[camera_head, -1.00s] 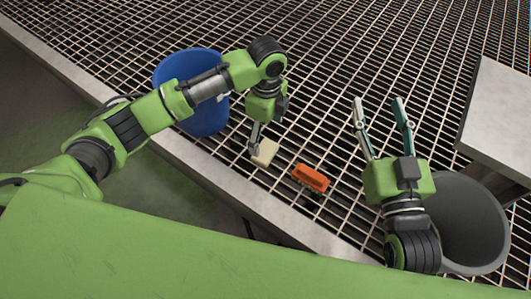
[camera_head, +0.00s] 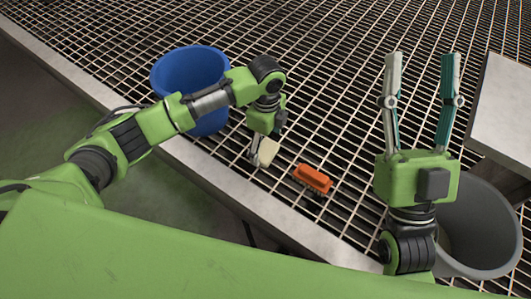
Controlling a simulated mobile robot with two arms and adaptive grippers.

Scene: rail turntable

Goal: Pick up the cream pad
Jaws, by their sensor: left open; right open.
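The cream pad (camera_head: 269,149) lies at the grating near its front edge, left of the orange brush. My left gripper (camera_head: 258,158) points down right at the pad, with its fingers over and beside the pad's left side. It is open; its hand hides part of the pad's surroundings, and I cannot tell whether a finger touches the pad. My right gripper (camera_head: 422,62) is open and empty, its two long fingers spread and pointing toward the back, well to the right of the pad.
An orange brush (camera_head: 313,179) lies right of the pad. A blue bucket (camera_head: 187,70) stands behind my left arm. A grey bin (camera_head: 477,232) stands beside my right wrist. A light grey slab (camera_head: 503,110) is at the right edge. The grating's middle is clear.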

